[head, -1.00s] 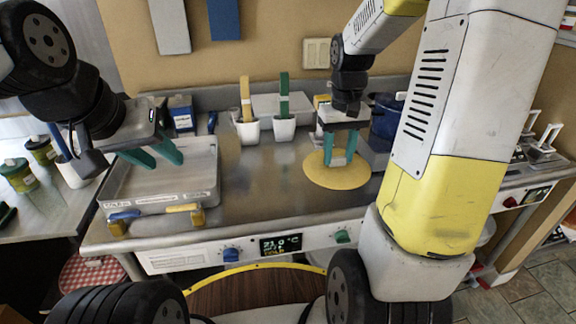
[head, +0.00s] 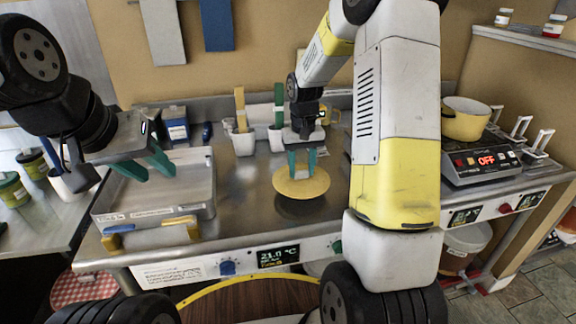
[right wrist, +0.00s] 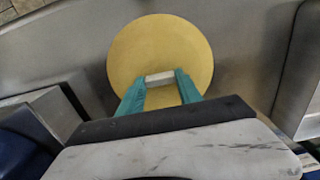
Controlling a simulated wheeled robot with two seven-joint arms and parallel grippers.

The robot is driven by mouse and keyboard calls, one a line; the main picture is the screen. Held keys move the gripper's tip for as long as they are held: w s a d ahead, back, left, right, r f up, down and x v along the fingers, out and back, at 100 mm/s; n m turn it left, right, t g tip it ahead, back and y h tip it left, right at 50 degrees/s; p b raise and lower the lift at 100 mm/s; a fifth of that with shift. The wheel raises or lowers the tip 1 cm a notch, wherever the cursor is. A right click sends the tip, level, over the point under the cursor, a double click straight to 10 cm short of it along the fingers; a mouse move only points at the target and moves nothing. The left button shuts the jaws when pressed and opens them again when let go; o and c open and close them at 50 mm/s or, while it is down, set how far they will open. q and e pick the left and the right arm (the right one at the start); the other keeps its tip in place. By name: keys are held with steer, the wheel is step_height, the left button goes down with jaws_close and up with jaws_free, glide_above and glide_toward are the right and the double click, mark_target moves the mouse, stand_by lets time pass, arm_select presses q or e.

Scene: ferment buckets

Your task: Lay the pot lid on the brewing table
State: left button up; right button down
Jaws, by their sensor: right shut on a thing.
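The pot lid is a round yellow disc (head: 301,188) with a pale block-shaped handle. My right gripper (head: 302,168) is shut on this handle from above. The lid looks level, and a dark shadow on the steel brewing table (head: 250,215) lies below it, so it seems a little above the surface. In the right wrist view the lid (right wrist: 160,45) fills the top middle, with its handle between the teal fingers (right wrist: 160,82). My left gripper (head: 155,176) is open and empty over the steel tray at the left.
A shallow steel tray (head: 120,215) takes up the table's left part. White cups (head: 243,143) with tools stand behind the lid. A yellow pot (head: 466,122) sits uncovered on a hot plate (head: 485,162) at the right. Bare table surrounds the lid's left and front.

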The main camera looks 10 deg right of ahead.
mark_target(297, 176)
steer(key=shift+w+a, duration=0.45)
steer(key=shift+a, duration=0.05)
steer(key=shift+f, duration=1.8)
steer(key=shift+f, duration=0.15)
steer(key=c, duration=0.8)
jaws_free()
